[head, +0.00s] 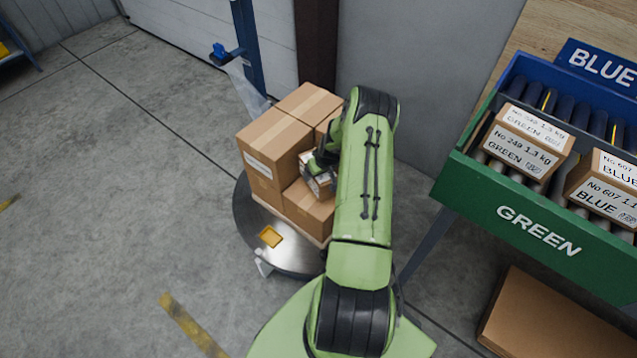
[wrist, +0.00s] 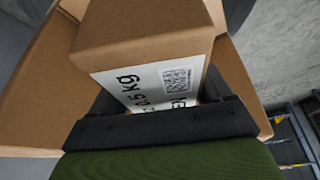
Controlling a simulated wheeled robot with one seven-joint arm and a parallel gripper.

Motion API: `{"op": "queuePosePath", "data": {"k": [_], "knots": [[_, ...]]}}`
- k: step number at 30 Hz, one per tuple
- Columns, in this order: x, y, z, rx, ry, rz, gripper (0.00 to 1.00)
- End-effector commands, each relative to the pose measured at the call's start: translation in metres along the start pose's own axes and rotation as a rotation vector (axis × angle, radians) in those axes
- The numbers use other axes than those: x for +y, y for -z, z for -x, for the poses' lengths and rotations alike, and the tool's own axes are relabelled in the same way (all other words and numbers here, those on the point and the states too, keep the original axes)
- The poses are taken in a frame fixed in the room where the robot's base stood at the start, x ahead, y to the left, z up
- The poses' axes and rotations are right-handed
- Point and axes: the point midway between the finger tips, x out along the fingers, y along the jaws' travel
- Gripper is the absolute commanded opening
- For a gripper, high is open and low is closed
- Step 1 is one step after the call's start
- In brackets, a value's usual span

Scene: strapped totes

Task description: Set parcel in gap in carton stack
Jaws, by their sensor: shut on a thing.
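My gripper (head: 322,162) is shut on a small brown parcel (head: 320,182) with a white label. In the wrist view the parcel (wrist: 150,50) sits between the dark fingers, and part of its label reads "kg". The carton stack (head: 272,150) of brown taped cartons stands on a round metal turntable (head: 300,257). The parcel is at the stack's right side, above a lower front carton (head: 309,212) and beside a taller left column. My arm hides the stack's right part. I cannot tell whether the parcel touches the cartons.
At the right, a green chute (head: 535,227) marked GREEN and a blue one marked BLUE hold labelled parcels (head: 527,140). A large brown box (head: 550,320) lies on the floor below. A blue post (head: 247,50) stands behind the stack. The floor at left is clear.

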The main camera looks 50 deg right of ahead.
Motion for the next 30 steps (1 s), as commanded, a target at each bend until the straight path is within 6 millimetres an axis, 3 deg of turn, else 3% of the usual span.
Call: {"op": "queuePosePath", "data": {"k": [8,18,19,23,30], "knots": [[-0.001,-0.016,-0.042,0.003,0.001,-0.001,0.26],[0.0,-0.017,-0.045,0.004,-0.001,0.001,0.27],[0.0,-0.018,-0.045,0.001,0.0,0.001,0.82],[0.0,-0.018,-0.044,0.001,0.0,0.0,1.0],[0.0,-0.017,-0.042,0.002,0.0,0.0,1.0]]}}
